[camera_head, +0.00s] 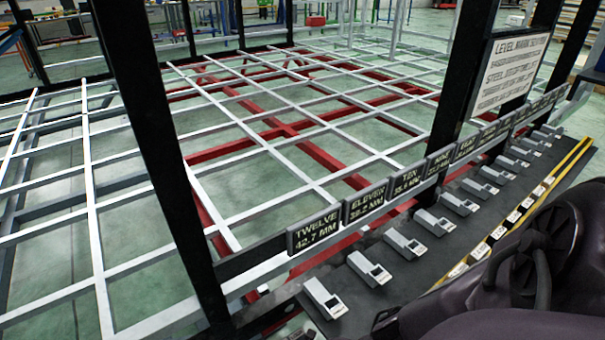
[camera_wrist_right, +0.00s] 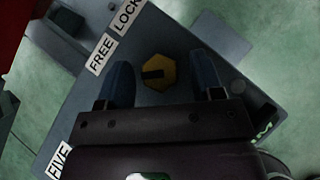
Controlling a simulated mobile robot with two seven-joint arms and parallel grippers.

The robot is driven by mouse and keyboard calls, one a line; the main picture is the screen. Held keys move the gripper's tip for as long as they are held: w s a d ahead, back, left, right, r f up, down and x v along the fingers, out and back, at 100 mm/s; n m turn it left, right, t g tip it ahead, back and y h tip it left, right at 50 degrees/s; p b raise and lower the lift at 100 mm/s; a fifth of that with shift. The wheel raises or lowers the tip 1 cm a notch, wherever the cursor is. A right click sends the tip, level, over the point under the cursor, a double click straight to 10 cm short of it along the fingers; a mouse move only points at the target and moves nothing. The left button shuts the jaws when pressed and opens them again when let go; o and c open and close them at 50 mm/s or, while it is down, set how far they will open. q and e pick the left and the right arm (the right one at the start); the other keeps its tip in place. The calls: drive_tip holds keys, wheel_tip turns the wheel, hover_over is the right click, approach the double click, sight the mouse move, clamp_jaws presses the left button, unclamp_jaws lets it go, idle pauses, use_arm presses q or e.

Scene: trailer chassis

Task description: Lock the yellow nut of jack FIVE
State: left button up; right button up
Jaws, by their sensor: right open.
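In the right wrist view, a yellow hexagonal nut (camera_wrist_right: 167,66) with a black bar on it sits on the grey plate of jack FIVE (camera_wrist_right: 58,160). The bar points left, nearer the FREE label (camera_wrist_right: 103,54) than the LOCK label (camera_wrist_right: 128,14). My right gripper (camera_wrist_right: 163,68) is open. Its two dark blue fingers show on either side of the nut with a gap on each side. I cannot tell how far the fingertips are above the plate. In the head view, my right arm covers the lower right; my left gripper is not in view.
In the head view, a row of grey gauges (camera_head: 325,298) lies along a dark shelf, below name plates such as TWELVE (camera_head: 315,231). Black posts (camera_head: 150,130) rise beside the white and red chassis frame (camera_head: 92,215). A white level sign (camera_head: 512,72) hangs at upper right.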

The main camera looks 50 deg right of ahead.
drive_tip(key=c, duration=0.8)
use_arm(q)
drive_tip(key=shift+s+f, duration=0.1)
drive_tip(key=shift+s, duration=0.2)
use_arm(e)
drive_tip(key=shift+c, duration=0.7)
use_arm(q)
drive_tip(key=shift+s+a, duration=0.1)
